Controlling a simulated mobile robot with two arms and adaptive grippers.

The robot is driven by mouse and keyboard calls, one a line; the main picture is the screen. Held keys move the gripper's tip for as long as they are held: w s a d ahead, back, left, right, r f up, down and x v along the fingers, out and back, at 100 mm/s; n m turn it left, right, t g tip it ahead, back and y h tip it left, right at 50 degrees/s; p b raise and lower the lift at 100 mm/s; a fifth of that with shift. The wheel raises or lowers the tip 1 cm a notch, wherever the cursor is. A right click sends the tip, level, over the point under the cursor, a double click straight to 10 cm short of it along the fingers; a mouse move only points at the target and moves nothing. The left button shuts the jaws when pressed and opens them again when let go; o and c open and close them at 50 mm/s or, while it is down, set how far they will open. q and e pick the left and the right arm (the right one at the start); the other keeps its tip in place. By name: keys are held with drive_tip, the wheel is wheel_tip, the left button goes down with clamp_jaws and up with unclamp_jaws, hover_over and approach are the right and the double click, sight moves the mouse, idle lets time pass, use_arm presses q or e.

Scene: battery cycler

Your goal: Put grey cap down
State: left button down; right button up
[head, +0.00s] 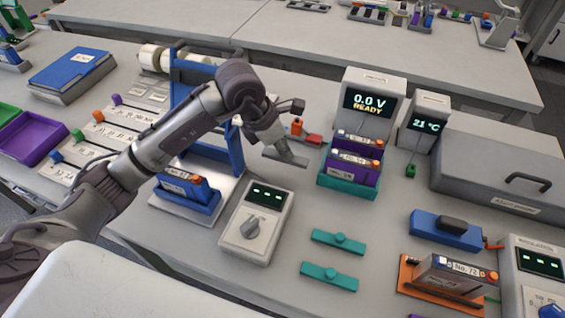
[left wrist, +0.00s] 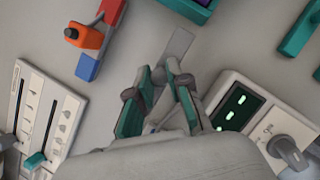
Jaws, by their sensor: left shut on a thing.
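The grey cap (head: 288,158) is a flat grey bar in the head view, just under my left gripper (head: 274,141). It sits over the table between the blue stand and the teal cell holder. In the left wrist view the grey cap (left wrist: 177,46) sticks out past the teal-padded fingers of my left gripper (left wrist: 160,75), which are shut on it. I cannot tell whether the cap touches the table. My right gripper is not in view.
A red and blue piece with an orange knob (head: 297,127) lies just behind the cap. The cell holder (head: 347,183) with its 0.0 V display stands to the right. A grey dial meter (head: 256,222) and two teal caps (head: 337,241) are nearer.

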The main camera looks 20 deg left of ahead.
sight(280, 157)
use_arm(q)
drive_tip(key=shift+a+f, duration=0.2)
wheel_tip(280, 157, down, 4)
drive_tip(key=shift+r+b, duration=0.2)
drive_tip(key=shift+b, duration=0.95)
drive_tip(key=shift+f, duration=0.15)
drive_tip(key=shift+f, duration=0.1)
drive_tip(key=c, duration=1.1)
unclamp_jaws()
